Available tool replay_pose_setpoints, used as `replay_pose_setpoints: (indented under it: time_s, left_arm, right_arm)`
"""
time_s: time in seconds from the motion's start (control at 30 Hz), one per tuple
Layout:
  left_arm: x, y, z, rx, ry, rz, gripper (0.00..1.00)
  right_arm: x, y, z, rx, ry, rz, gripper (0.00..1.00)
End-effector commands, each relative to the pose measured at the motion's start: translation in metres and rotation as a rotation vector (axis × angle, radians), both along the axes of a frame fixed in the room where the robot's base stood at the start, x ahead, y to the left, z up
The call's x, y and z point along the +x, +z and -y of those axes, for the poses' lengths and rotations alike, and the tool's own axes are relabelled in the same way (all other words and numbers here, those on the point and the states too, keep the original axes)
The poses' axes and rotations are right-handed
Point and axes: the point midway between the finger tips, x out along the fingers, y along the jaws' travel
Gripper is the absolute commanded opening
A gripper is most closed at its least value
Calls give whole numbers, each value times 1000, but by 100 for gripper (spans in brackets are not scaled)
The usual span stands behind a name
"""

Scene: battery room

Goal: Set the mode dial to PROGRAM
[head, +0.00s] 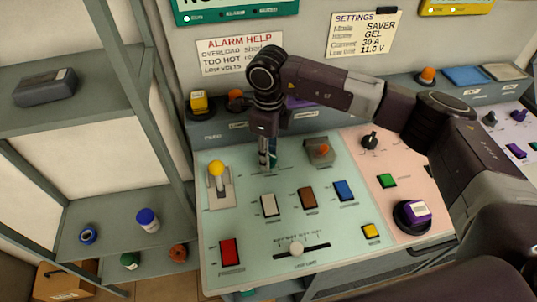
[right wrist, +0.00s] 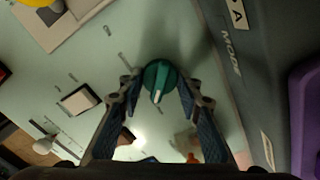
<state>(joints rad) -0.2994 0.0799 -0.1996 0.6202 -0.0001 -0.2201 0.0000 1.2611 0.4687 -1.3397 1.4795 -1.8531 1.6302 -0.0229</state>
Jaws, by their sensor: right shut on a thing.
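The mode dial (right wrist: 160,75) is a round teal knob with a white pointer mark, seen in the right wrist view. A "MODE" label (right wrist: 230,55) is on the dark strip beside it. My right gripper (right wrist: 158,86) has one finger on each side of the knob and is shut on it. In the head view my right gripper (head: 268,158) points down at the back of the pale green panel, and a little teal of the dial (head: 274,157) shows behind the fingers. The position marks around the dial are too small to read. My left gripper is not in view.
The pale green panel (head: 240,255) also carries a yellow-knobbed lever (head: 217,169), white, brown and blue rockers, a red switch (head: 230,252) and a slider (head: 297,248). A pink panel with a black knob (head: 369,141) lies right. Shelves stand left.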

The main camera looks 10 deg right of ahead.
Motion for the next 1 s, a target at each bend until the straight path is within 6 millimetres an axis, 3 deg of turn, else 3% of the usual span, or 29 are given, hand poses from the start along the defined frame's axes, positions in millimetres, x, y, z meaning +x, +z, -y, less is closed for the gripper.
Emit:
replay_pose_setpoints:
  time_s: [0.17,0.2,0.33,0.73,1.0]
  left_arm:
    - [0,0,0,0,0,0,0]
    - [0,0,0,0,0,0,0]
    - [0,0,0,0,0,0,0]
    - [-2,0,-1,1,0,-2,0]
    - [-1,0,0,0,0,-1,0]
  right_arm:
    - [1,2,0,0,1,5,8]
    - [1,2,0,0,1,5,34]
    - [1,2,0,1,1,4,49]
    - [1,9,0,1,0,3,50]
    - [2,62,0,1,0,7,50]
